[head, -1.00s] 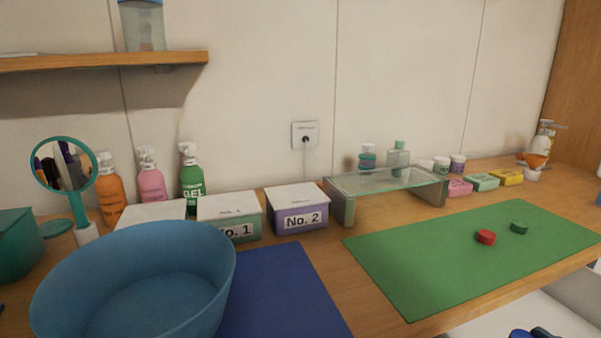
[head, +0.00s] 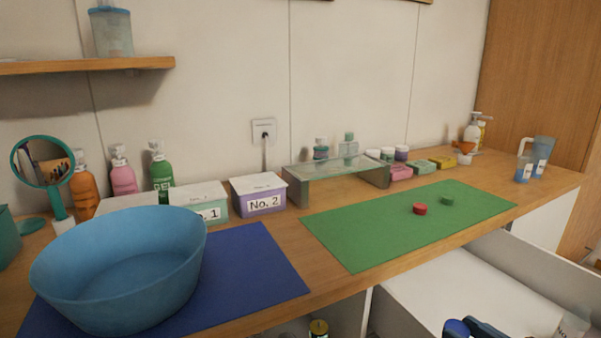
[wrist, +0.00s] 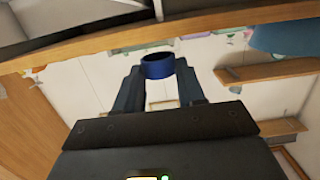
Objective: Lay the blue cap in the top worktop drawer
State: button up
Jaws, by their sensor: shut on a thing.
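The blue cap (wrist: 157,66) is held between the two fingertips of my gripper (wrist: 158,74) in the wrist view. The cap also shows at the bottom edge of the head view (head: 456,327), beside the dark fingers. The white worktop drawer (head: 425,283) stands open below the right part of the worktop, with its inside partly in view. My gripper and the cap appear over the near part of this drawer in the head view; their height above its floor is hard to tell.
A pale tube (head: 571,326) lies in the drawer's right part. On the worktop, a green mat (head: 360,236) bears a red cap (head: 420,209) and a green cap (head: 447,200). A blue bowl (head: 120,265) stands at left. A yellow-topped bottle (head: 319,328) shows below the worktop.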

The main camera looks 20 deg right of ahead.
jog(key=w+a+f+p, duration=0.2)
jog(key=w+a+f, duration=1.4)
jog(key=f, duration=0.1)
jog(key=s+f, duration=0.4)
jog(key=f, duration=0.1)
jog(key=shift+s+d+f+h, duration=0.2)
jog(key=shift+s+f+h, duration=0.05)
jog(key=shift+f+h, duration=0.1)
jog(key=shift+d, duration=0.1)
dwell(0.3)
